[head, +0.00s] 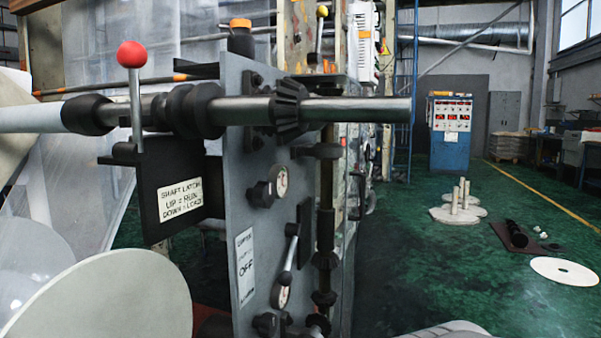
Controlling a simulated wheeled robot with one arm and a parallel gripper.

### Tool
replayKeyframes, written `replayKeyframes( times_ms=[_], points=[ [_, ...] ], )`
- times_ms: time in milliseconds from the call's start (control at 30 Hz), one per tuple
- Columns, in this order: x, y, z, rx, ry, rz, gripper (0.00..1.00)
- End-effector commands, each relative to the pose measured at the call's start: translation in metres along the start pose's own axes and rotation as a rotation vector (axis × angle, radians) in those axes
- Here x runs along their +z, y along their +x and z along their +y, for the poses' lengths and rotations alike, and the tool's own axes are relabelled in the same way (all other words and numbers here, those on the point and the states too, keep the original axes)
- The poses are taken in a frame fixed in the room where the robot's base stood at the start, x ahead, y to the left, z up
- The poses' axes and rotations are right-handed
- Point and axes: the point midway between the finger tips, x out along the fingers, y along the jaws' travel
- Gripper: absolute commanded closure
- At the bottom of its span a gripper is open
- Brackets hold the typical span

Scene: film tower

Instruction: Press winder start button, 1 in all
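I cannot make out a winder start button for certain. A blue control cabinet (450,134) with several red displays and small controls stands far back at the right; its buttons are too small to tell apart. My gripper is not in view.
A pale roll end (110,300) fills the lower left. Pale discs with upright posts (460,205), a dark mat with a black cylinder (516,233) and a white disc (566,271) lie on the green floor at right. Open floor (430,270) lies between these and the machine.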

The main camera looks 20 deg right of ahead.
Motion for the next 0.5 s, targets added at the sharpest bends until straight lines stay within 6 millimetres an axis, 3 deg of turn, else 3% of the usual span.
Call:
replayKeyframes(
  times_ms=[167, 500],
  points=[
    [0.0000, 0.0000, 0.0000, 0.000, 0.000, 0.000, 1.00],
    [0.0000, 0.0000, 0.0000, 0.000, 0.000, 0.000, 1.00]
  ],
)
